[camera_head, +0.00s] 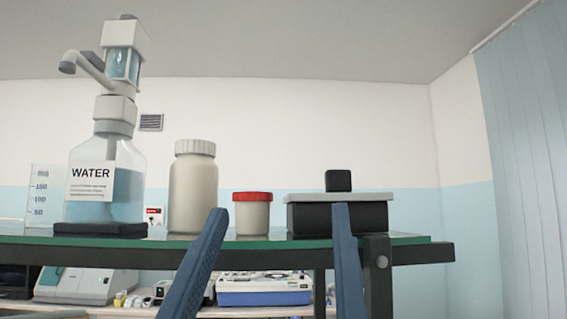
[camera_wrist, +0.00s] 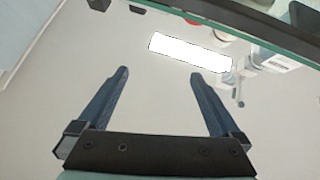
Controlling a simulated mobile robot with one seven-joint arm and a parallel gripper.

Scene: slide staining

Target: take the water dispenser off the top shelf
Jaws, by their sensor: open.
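The water dispenser (camera_head: 105,165) is a clear bottle with a "WATER" label and a white and grey pump head with a spout. It stands upright on a dark base at the left of the glass top shelf (camera_head: 255,244). In the wrist view the dispenser (camera_wrist: 275,62) shows at the upper right, seen past the shelf edge. My gripper (camera_head: 278,213) is open and empty, its two blue fingers pointing up in front of the shelf, to the right of the dispenser. The wrist view also shows the open fingers (camera_wrist: 158,75), with nothing between them.
On the shelf stand a graduated beaker (camera_head: 42,195) left of the dispenser, and to its right a white bottle (camera_head: 193,188), a red-lidded jar (camera_head: 253,215) and a black box with a grey lid (camera_head: 340,213). Lab devices (camera_head: 265,290) sit below. Space above the shelf is clear.

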